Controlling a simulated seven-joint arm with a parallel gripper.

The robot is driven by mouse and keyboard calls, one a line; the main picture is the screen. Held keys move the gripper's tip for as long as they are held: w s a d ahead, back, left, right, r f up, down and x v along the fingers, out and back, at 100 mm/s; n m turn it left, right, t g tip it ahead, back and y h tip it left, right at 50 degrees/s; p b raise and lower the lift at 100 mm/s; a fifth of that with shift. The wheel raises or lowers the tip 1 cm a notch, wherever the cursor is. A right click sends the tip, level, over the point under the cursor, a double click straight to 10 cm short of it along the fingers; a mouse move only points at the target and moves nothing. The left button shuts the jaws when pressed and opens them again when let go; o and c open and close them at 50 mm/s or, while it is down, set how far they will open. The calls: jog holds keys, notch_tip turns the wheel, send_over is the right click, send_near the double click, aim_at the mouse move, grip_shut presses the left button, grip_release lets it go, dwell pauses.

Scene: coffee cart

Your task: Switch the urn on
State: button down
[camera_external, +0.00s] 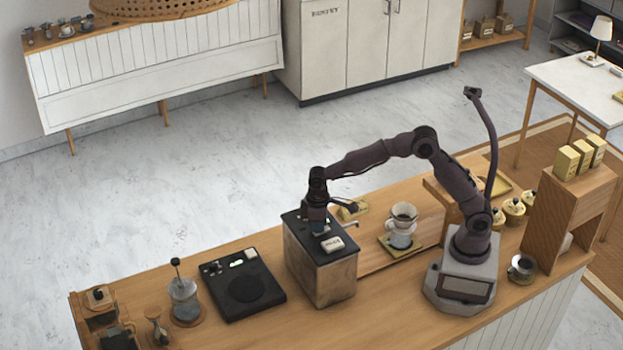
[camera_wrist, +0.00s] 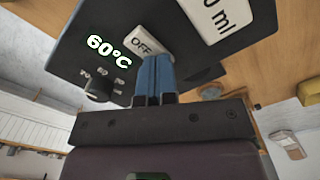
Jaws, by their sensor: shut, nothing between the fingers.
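The urn (camera_external: 325,274) is a metallic box with a dark top, standing on the wooden counter. A white label (camera_wrist: 216,15) ending in "0 ml" sits beside the switch. My gripper (camera_wrist: 155,62) is shut and empty, its blue fingertips at the edge of the switch and covering part of it. I cannot tell if they touch it. In the external view my gripper (camera_external: 319,230) points down over the urn's top.
A black scale (camera_external: 243,284) and a glass press (camera_external: 184,300) stand left of the urn. A pour-over dripper (camera_external: 403,225) on a tray stands to its right. A wooden shelf box (camera_external: 567,215) and a cup (camera_external: 521,266) are near my base.

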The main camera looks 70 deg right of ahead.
aim_at(327, 235)
jog(key=shift+r, duration=3.35)
jog(key=shift+f, duration=0.25)
jog(key=s, duration=0.1)
jog(key=s+f, duration=0.1)
jog(key=shift+s+d, duration=0.3)
jog(key=shift+d, duration=0.1)
jog(key=s+d+r+m+t, duration=0.1)
jog(key=s+d+r+t, duration=0.1)
jog(key=s, duration=0.5)
jog(key=s+d+r+m+t, duration=0.1)
jog(key=s+d, duration=0.3)
jog(key=s, duration=0.4)
jog(key=s+d+r+m+t, duration=0.1)
jog(key=s+d+r+t, duration=0.1)
jog(key=s, duration=0.5)
notch_tip(327, 235, up, 2)
jog(key=shift+s+d+r+t, duration=0.15)
jog(key=shift+d+t, duration=0.15)
jog(key=shift+d, duration=0.15)
